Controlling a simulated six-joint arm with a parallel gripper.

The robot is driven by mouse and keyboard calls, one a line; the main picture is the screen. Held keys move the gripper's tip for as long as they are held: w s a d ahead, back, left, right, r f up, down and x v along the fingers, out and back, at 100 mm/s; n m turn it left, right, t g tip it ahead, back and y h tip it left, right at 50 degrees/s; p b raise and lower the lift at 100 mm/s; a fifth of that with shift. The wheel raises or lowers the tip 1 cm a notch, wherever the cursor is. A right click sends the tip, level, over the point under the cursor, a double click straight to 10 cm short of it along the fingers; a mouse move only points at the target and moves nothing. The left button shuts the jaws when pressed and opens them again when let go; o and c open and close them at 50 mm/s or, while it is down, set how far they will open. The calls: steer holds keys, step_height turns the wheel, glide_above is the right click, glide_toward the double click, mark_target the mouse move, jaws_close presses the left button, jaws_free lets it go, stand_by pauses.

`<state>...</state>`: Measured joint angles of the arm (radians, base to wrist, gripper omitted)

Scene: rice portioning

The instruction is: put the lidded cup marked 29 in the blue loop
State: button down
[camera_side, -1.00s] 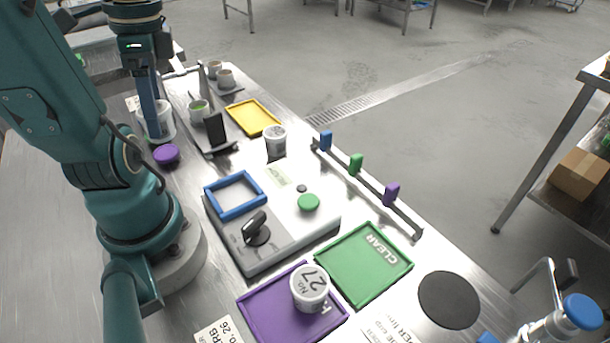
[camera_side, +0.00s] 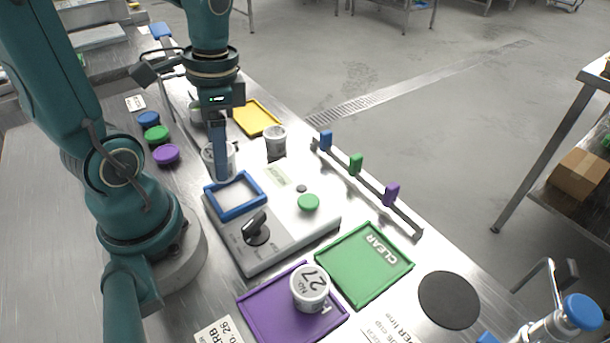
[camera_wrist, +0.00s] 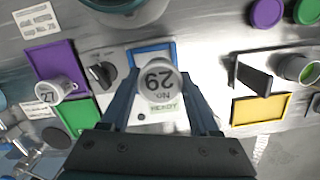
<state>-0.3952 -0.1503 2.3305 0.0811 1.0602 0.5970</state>
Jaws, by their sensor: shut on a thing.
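The white lidded cup marked 29 (camera_wrist: 158,82) is held between the fingers of my gripper (camera_wrist: 163,100), its lid facing the wrist camera. In the side view my gripper (camera_side: 219,165) is shut on the same cup (camera_side: 208,160), which a finger partly hides. The cup is just behind the blue loop (camera_side: 236,212), a square frame lying on the grey machine and empty in the side view. The loop also shows in the wrist view (camera_wrist: 137,50), partly covered by the cup.
A cup marked 27 (camera_side: 310,288) stands on the purple tray (camera_side: 262,318). The green tray (camera_side: 340,236) is bare. Another white cup (camera_side: 275,141) stands close behind the machine (camera_side: 285,240). The machine carries a black knob (camera_side: 257,230) and a green button (camera_side: 308,202). Purple, green and blue lids lie left.

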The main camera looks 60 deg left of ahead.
mark_target(231, 177)
steer(key=shift+w+d+f, duration=0.35)
steer(key=shift+w+d, duration=0.05)
steer(key=shift+d, duration=0.1)
steer(key=shift+f, duration=2.05)
steer(key=shift+f, duration=0.15)
steer(key=shift+c, duration=0.6)
jaws_free()
